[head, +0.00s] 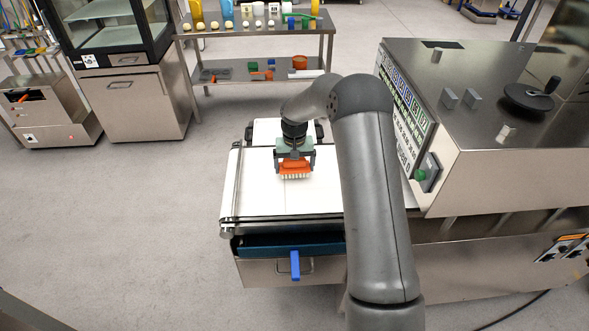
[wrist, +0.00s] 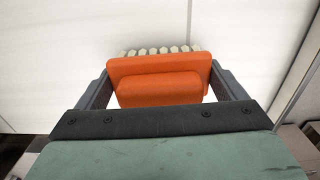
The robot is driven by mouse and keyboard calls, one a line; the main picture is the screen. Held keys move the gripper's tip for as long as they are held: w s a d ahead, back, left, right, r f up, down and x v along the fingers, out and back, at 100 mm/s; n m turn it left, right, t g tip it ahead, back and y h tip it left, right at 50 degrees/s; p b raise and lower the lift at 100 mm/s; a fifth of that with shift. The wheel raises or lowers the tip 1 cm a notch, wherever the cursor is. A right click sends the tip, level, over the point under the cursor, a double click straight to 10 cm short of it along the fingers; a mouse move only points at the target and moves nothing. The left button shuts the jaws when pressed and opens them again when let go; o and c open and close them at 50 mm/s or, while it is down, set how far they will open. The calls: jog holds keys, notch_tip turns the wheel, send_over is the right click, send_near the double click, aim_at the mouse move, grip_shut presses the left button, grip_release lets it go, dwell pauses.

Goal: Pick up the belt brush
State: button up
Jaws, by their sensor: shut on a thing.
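The belt brush (head: 295,169) has an orange back and pale bristles that point down in the head view. It also shows in the wrist view (wrist: 160,78), orange, with a row of cream bristle tufts along its far edge. My gripper (head: 295,160) is shut on the brush, with one dark finger at each side of the orange grip. The brush is over the white belt (head: 275,200). I cannot tell whether the bristles touch the belt or hang just above it.
The machine with a control panel (head: 405,105) and a green knob stands right of the belt. Below the belt's front are a drawer and a blue handle (head: 295,265). A steel table (head: 255,50) with small items stands behind. Open floor lies to the left.

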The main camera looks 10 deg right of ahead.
jog(key=s+d+r+b, duration=0.3)
jog(key=s+d+r, duration=0.6)
jog(key=s+r, duration=0.1)
jog(key=shift+s+r+b, duration=0.3)
jog(key=shift+r+b, duration=0.05)
jog(key=shift+r, duration=0.4)
jog(key=shift+d, duration=0.1)
jog(key=shift+o, duration=0.6)
